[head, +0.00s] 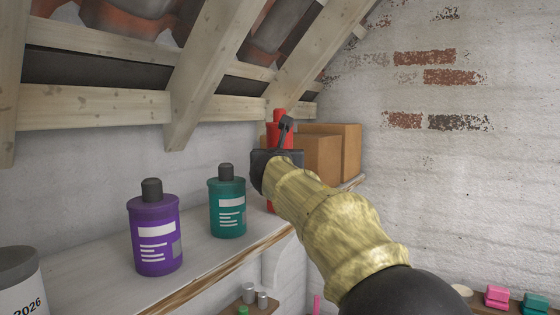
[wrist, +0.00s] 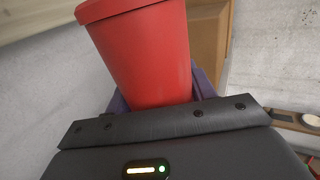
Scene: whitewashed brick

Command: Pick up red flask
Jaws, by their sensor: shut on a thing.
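The red flask (head: 277,128) is at the far end of the shelf in the head view, partly hidden behind my gripper (head: 285,150). In the wrist view the red flask (wrist: 148,52) fills the upper middle, with its wider rim at the top left. My gripper (wrist: 160,100) is shut on the red flask; its fingers are mostly hidden behind the flask and the dark housing. Whether the flask's base touches the shelf cannot be told, as my arm covers part of it.
A teal bottle (head: 227,215) and a purple bottle (head: 155,245) stand on the white shelf (head: 95,284) to the left. Cardboard boxes (head: 338,148) stand close behind and right of the flask. Sloping wooden beams (head: 215,65) hang low above the shelf.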

